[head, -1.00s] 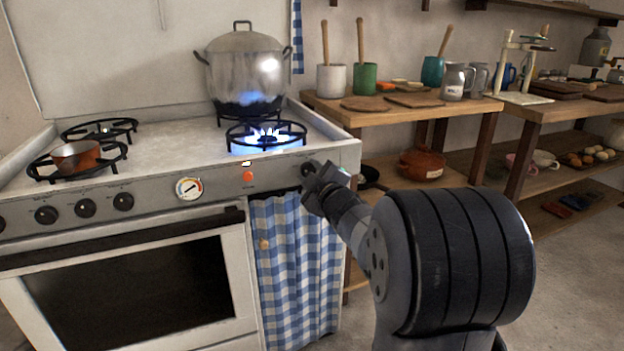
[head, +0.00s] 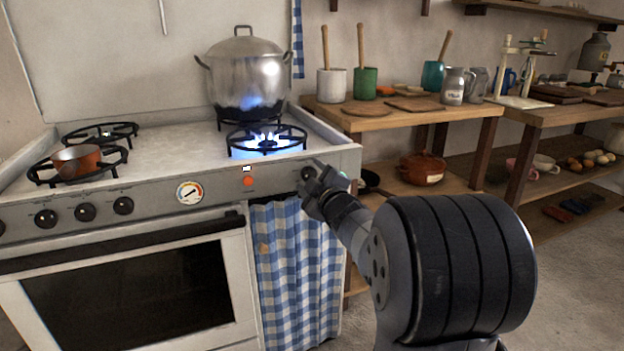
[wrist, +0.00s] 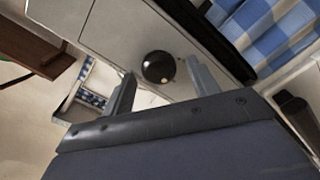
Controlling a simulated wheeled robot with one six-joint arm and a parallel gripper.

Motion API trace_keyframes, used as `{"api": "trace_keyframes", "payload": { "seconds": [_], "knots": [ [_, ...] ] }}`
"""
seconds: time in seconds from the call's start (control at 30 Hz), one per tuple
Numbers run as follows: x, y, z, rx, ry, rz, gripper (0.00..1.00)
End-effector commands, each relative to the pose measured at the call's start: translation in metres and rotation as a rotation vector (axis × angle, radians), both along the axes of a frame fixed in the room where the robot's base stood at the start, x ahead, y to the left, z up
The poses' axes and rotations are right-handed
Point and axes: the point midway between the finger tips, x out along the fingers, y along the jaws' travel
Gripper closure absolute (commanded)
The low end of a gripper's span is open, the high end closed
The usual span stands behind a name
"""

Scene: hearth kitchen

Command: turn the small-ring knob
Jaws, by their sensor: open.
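A round black knob (wrist: 159,67) shows in the wrist view on the grey stove panel, between the two fingers of my gripper (wrist: 160,72). The fingers are open, with a gap on each side of the knob. In the head view, this right-end knob (head: 308,173) is partly hidden by my gripper (head: 318,192), which is at the front panel. I cannot read a label that tells which ring it serves. The front right ring (head: 266,140) burns with a blue flame.
A large steel pot (head: 246,75) stands on the back right ring, and a small copper pot (head: 77,159) on the front left. More black knobs (head: 85,211) and a dial (head: 189,192) line the panel. A checked curtain (head: 297,275) hangs below. A wooden bench (head: 420,120) stands right.

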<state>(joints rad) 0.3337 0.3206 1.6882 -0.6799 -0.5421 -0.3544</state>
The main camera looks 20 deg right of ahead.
Motion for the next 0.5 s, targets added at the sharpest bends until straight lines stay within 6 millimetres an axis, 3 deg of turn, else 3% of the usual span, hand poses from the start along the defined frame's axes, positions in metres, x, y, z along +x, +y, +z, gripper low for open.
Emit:
{"api": "trace_keyframes", "payload": {
  "seconds": [0.17, 0.5],
  "knots": [
    [-0.008, -0.001, 0.001, 0.0, 0.0, -0.001, 0.43],
    [-0.068, 0.0, 0.003, 0.0, 0.0, -0.003, 0.43]
  ]
}}
